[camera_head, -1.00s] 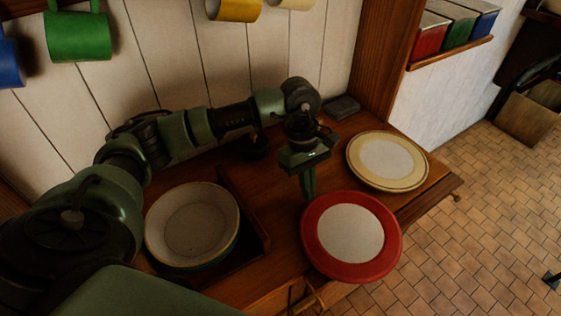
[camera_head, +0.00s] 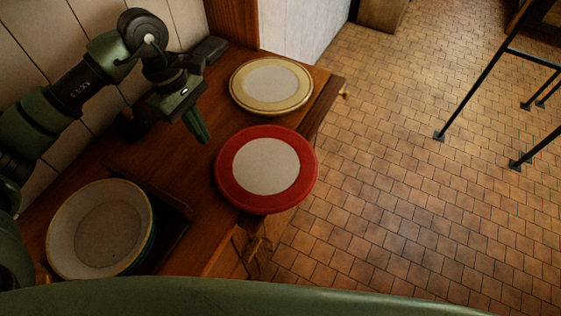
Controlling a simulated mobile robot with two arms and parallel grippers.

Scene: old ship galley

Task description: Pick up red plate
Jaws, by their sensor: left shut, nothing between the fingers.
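The red plate (camera_head: 228,186) has a wide red rim and a pale round centre. It lies at the front edge of the wooden counter, its near right side reaching past that edge. My left gripper (camera_head: 203,136) points down just up and left of the plate's rim. Its fingers are together and hold nothing. A small gap shows between the fingers and the rim in the picture; I cannot tell whether they touch the counter. My right gripper is not in view.
A yellow-rimmed plate (camera_head: 270,84) lies behind the red one on the counter (camera_head: 185,190). Tiled floor (camera_head: 420,190) is open to the right, with dark metal legs (camera_head: 480,85) standing there.

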